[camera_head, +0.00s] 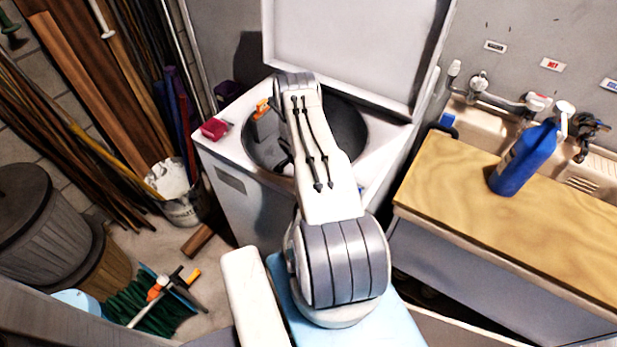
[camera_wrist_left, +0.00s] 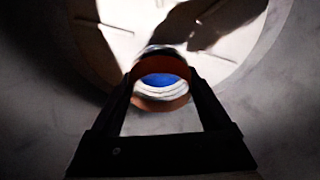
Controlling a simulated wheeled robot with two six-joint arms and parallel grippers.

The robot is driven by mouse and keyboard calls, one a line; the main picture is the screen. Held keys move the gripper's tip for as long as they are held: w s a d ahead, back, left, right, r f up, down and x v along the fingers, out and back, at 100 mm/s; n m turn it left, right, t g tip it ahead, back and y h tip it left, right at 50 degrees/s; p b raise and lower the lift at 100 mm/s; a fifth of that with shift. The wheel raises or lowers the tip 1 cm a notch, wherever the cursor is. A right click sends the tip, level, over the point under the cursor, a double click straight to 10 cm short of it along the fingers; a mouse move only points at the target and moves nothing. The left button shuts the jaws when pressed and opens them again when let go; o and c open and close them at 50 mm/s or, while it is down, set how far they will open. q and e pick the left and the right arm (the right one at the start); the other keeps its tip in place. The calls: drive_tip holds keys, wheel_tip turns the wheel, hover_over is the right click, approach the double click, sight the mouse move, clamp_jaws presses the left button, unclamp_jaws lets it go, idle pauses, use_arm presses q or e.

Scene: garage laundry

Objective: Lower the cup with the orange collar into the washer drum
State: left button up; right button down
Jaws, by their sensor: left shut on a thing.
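The cup with the orange collar (camera_wrist_left: 150,103) shows in the left wrist view, seen end-on with a blue middle and pale rings. My left gripper (camera_wrist_left: 162,84) is shut on it, with one dark finger on each side. The washer drum (camera_head: 350,130) is the round dark opening in the white washer (camera_head: 225,120), whose lid is raised. The drum's pale floor (camera_wrist_left: 115,20) and grey wall also show in the left wrist view, beyond the cup.
A small pink-red object (camera_head: 215,129) lies on the washer's left top edge. The raised lid (camera_head: 350,45) stands behind the drum. A wooden counter (camera_head: 540,215) with a blue spray bottle (camera_head: 525,160) is at the right. A bucket (camera_head: 183,200) stands left of the washer.

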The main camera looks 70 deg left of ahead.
use_arm(q)
drive_tip(key=shift+f+b, duration=1.95)
drive_tip(key=shift+f, duration=0.15)
idle(0.6)
drive_tip(key=o, duration=1.2)
drive_tip(key=shift+c, duration=0.2)
drive_tip(key=v, duration=1)
drive_tip(key=shift+r, duration=0.3)
